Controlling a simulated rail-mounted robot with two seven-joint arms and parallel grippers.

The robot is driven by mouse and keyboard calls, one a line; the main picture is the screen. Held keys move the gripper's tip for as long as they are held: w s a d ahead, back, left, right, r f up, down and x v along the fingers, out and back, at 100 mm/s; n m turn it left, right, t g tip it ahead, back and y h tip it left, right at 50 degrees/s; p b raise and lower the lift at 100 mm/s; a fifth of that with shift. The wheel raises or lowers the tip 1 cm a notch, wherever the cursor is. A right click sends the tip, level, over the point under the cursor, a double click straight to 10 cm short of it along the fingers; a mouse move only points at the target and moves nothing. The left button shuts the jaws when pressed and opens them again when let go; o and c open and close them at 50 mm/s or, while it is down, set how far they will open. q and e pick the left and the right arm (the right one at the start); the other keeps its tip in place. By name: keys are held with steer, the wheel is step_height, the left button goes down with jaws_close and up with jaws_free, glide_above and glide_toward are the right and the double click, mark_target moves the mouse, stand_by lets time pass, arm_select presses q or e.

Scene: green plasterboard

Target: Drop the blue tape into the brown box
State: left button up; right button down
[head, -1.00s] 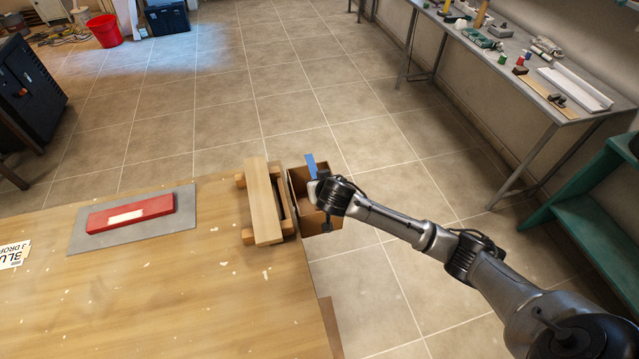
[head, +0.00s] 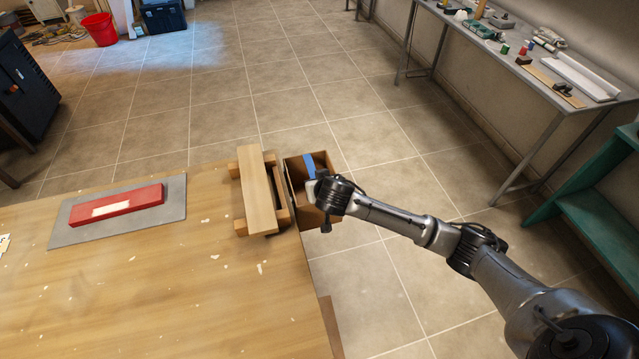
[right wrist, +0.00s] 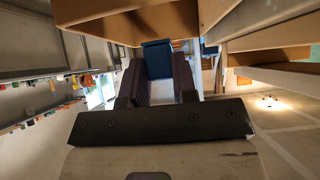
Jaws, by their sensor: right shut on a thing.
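The blue tape (head: 309,163) is held at the tip of my right gripper (head: 315,183). In the right wrist view the blue tape (right wrist: 157,60) sits between the two dark fingers of my right gripper (right wrist: 158,74), which are shut on it. The open brown box (head: 294,166) stands at the table's right edge. In the head view the tape appears over the box opening; its height above the box is hard to tell. My right gripper and wrist cover part of the box. Brown walls (right wrist: 130,22) fill the top of the right wrist view. My left gripper is not in view.
A wooden frame with a plank (head: 257,190) stands on the table beside the box. A red block (head: 145,204) lies on a grey plate (head: 70,232) further left. A workbench (head: 520,70) and a green shelf (head: 600,215) stand at the right.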

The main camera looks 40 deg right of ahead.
steer(key=c, duration=0.8)
jaws_free()
steer(key=shift+r, duration=0.1)
steer(key=p+v, duration=0.3)
steer(key=v, duration=1)
steer(key=shift+s+a+r, duration=0.1)
steer(key=shift+s+r, duration=0.05)
steer(key=shift+s, duration=0.2)
